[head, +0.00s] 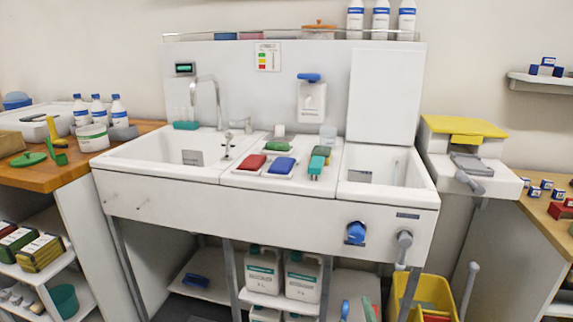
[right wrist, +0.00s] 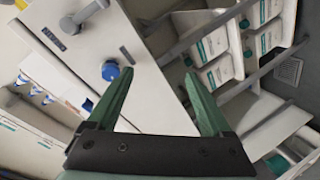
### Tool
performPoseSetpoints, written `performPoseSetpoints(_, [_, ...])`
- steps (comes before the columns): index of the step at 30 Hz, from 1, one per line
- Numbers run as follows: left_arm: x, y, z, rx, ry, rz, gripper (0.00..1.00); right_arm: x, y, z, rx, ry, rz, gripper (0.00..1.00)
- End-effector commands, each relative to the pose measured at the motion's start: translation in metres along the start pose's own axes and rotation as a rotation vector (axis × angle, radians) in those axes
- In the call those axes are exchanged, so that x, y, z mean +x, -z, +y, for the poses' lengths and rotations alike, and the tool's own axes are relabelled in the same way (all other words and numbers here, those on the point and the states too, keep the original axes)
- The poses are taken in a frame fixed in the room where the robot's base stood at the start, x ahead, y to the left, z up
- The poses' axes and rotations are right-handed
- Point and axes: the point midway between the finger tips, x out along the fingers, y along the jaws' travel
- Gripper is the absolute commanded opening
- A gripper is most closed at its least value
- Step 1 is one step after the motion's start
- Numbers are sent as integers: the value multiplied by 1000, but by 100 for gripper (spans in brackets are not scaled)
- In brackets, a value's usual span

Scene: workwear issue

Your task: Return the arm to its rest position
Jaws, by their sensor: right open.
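My right gripper (right wrist: 158,82) shows in the right wrist view. Its two green fingers are spread wide and nothing is between them. Past the fingers is the white front of the sink unit (right wrist: 160,101), with a blue knob (right wrist: 110,70) on it beyond the left finger. The gripper appears apart from these. In the head view the sink unit (head: 160,208) stands across the middle, and neither gripper can be made out there. My left gripper is in neither view.
White jugs (head: 262,270) stand on a shelf under the sink unit and also show in the right wrist view (right wrist: 215,70). A wooden counter (head: 50,175) is at left, with bottles and tubs.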

Motion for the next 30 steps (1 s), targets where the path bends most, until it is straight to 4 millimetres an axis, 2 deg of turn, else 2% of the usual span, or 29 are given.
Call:
performPoseSetpoints(1, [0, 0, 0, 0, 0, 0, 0, -15, -24, -28, 64, 84, -22, 84])
performPoseSetpoints(3, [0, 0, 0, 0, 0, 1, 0, -38, -49, -60, 168, 193, -45, 84])
performPoseSetpoints(6, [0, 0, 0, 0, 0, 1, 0, -74, -78, -95, 316, 321, -82, 84])
performPoseSetpoints(9, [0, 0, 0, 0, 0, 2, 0, -107, -98, -120, 449, 418, -119, 84])
performPoseSetpoints(15, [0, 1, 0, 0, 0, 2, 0, -165, -124, -148, 669, 545, -191, 84])
performPoseSetpoints(18, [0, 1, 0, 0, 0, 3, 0, -192, -134, -155, 769, 591, -228, 84])
performPoseSetpoints(20, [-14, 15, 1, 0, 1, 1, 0, -195, -122, -139, 777, 586, -224, 84])
performPoseSetpoints(24, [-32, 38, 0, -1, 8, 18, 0, -202, -113, -120, 776, 578, -230, 84])
performPoseSetpoints(30, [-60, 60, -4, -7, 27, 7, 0, -214, -96, -86, 779, 563, -238, 84])
